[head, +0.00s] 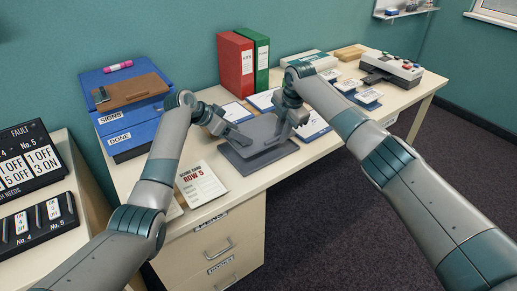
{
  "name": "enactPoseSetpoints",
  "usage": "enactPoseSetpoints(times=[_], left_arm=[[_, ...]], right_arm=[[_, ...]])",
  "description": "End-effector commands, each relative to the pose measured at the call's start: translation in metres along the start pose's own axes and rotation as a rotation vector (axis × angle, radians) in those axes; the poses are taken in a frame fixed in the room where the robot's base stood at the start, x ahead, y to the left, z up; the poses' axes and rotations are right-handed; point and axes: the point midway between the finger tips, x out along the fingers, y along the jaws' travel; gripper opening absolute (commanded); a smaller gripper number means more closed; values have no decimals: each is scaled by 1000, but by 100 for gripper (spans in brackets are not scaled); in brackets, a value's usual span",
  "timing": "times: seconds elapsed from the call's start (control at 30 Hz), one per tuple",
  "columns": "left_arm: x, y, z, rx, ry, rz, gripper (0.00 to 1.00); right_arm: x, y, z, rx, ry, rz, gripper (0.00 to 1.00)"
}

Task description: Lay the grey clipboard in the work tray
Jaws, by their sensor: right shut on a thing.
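The grey clipboard (258,131) is in the middle of the head view, above the desk's front part. My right gripper (282,129) is shut on its right edge. A darker grey flat piece (238,162), which looks like the work tray, lies on the desk directly below and in front of it. The clipboard overlaps its back part, and I cannot tell whether the two touch. My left gripper (240,137) is at the clipboard's left edge. Its fingers are small and partly merge with the clipboard, so its opening and any contact are unclear.
A red binder (236,68) and a green binder (260,62) stand at the back. Blue trays (122,117) labelled SIGNS and DONE are stacked at left. A ROW 5 score card (201,184) lies front left. Papers lie behind the clipboard. A button box (392,68) is back right.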

Motion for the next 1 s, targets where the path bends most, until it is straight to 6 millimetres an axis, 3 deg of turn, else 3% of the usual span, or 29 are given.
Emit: enactPoseSetpoints(times=[1.0], left_arm=[[33, 2, 32, 0, 1, 4, 35]], right_arm=[[43, -10, -1, -1, 2, 4, 0]])
